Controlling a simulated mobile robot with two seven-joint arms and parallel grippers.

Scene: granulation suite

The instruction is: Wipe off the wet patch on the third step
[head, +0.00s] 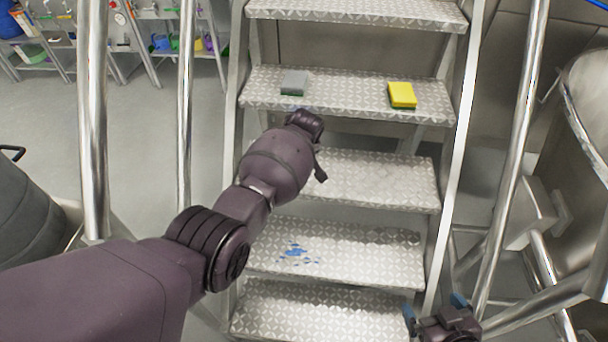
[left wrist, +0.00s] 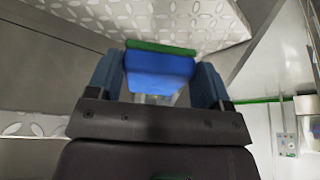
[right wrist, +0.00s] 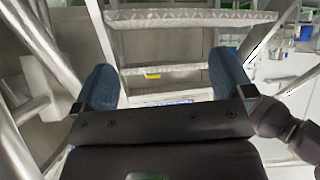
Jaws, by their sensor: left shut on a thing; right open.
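The wet patch (head: 297,255) is a scatter of blue splashes on the left half of a patterned metal step (head: 375,258), one above the lowest step in view. Blue marks also show between the fingers in the right wrist view (right wrist: 172,102). My left gripper (left wrist: 157,72) is shut on a blue sponge (left wrist: 160,75) with a green face. In the head view my left arm reaches over the stairs above the patch and hides its fingers and the sponge. My right gripper (head: 435,309) is open and empty at the lower right of the stairs.
A grey sponge (head: 294,83) and a yellow sponge (head: 402,95) lie on a higher step. Shiny handrails (head: 93,120) flank the stairs on both sides. A rounded metal vessel (head: 588,110) stands at the right. Shelves (head: 150,45) stand at the back left.

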